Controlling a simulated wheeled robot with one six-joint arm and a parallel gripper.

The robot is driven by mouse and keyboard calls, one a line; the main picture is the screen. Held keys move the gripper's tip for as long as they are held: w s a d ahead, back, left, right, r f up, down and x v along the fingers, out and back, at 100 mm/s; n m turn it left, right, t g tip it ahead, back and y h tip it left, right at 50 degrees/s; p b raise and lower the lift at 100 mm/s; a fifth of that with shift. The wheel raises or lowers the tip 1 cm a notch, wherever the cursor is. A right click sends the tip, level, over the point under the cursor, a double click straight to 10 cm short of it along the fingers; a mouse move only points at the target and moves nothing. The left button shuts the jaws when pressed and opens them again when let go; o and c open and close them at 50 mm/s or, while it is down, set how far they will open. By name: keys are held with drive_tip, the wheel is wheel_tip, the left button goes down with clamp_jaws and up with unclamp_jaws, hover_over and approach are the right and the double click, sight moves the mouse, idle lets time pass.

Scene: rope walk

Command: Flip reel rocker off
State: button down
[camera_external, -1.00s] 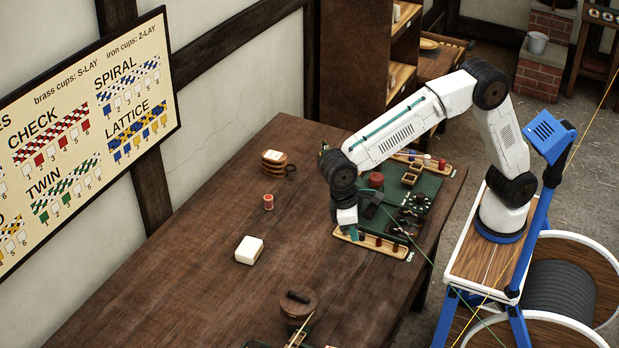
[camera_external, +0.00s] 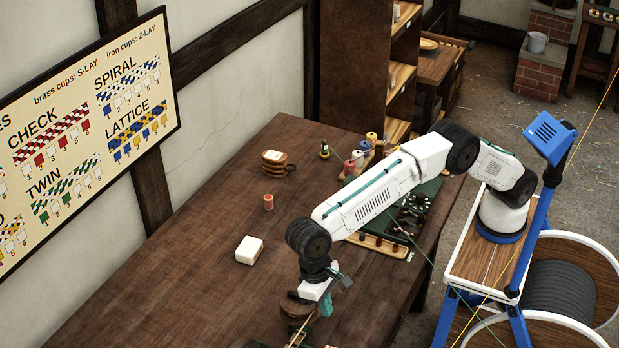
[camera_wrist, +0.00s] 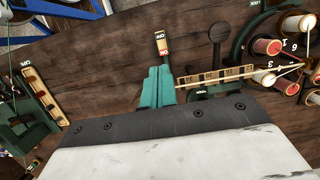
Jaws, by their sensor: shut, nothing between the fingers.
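A small rocker-like switch (camera_wrist: 160,45) with a white label and a red label stands on the wooden table in the wrist view, just beyond the fingertips. Its labels are too small to read surely, and I cannot tell which side is pressed. My gripper (camera_wrist: 157,72) has teal fingers, shut together with nothing between them, pointing toward the switch. Whether they touch it cannot be told. In the external view my gripper (camera_external: 326,304) is low over the front part of the table, beside a round wooden pot (camera_external: 296,306). The switch is not made out there.
In the wrist view a slotted wooden rail (camera_wrist: 215,75) and a dark round-topped lever (camera_wrist: 217,35) stand right of the fingers. Numbered thread spools (camera_wrist: 268,47) are farther right. A white block (camera_external: 249,250) and a red spool (camera_external: 268,202) lie on the table (camera_external: 190,280).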

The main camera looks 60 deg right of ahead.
drive_tip(key=x, duration=1.4)
drive_tip(key=shift+s, duration=0.1)
